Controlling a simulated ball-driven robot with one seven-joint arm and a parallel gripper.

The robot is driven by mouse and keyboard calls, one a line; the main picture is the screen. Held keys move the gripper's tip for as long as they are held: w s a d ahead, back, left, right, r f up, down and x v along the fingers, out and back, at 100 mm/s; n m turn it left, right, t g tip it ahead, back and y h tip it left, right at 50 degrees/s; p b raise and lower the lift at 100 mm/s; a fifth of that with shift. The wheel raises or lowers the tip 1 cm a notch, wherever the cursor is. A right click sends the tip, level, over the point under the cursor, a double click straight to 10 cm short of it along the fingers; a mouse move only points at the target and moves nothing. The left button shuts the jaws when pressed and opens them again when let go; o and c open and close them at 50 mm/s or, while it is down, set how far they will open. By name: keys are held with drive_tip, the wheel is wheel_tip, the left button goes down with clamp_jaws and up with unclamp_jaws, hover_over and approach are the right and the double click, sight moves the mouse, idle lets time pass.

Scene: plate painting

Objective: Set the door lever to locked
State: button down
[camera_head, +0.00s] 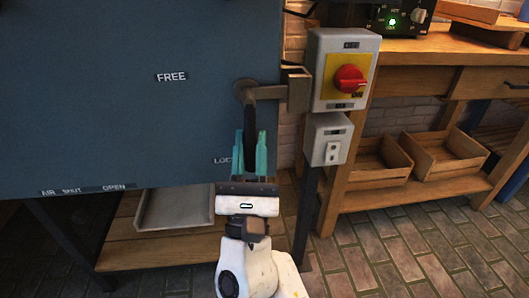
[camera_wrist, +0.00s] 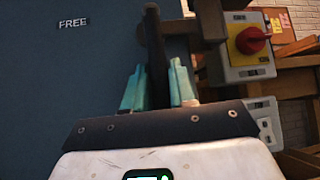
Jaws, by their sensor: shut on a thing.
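The door lever (camera_head: 249,120) is a dark handle hanging almost straight down from a round pivot on the blue-grey door (camera_head: 100,110). My gripper (camera_head: 250,145) comes from below, its teal fingers closed on either side of the lever's lower part. In the wrist view, the lever (camera_wrist: 154,40) runs between the fingertips of my gripper (camera_wrist: 157,78). The FREE label (camera_head: 171,76) is up and left of the lever. A partly covered label reading "LOC" (camera_head: 222,161) sits just left of the fingers, near the lever's low end.
A metal latch block (camera_head: 297,90) sits at the door's right edge. Right of it are a grey switch box with a red knob (camera_head: 349,78) and a smaller box (camera_head: 328,140). A wooden bench (camera_head: 410,62) with crates stands at right. A metal tray (camera_head: 176,208) lies below the door.

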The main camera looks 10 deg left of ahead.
drive_tip(key=shift+f, duration=0.1)
idle(0.3)
drive_tip(key=c, duration=1)
unclamp_jaws()
drive_tip(key=shift+d, duration=0.1)
drive_tip(key=shift+c, duration=0.2)
drive_tip(key=a+v, duration=0.1)
drive_tip(key=v, duration=0.9)
drive_tip(key=shift+s+d+f+p, duration=0.25)
drive_tip(key=shift+d+p, duration=0.15)
drive_tip(key=shift+d, duration=0.15)
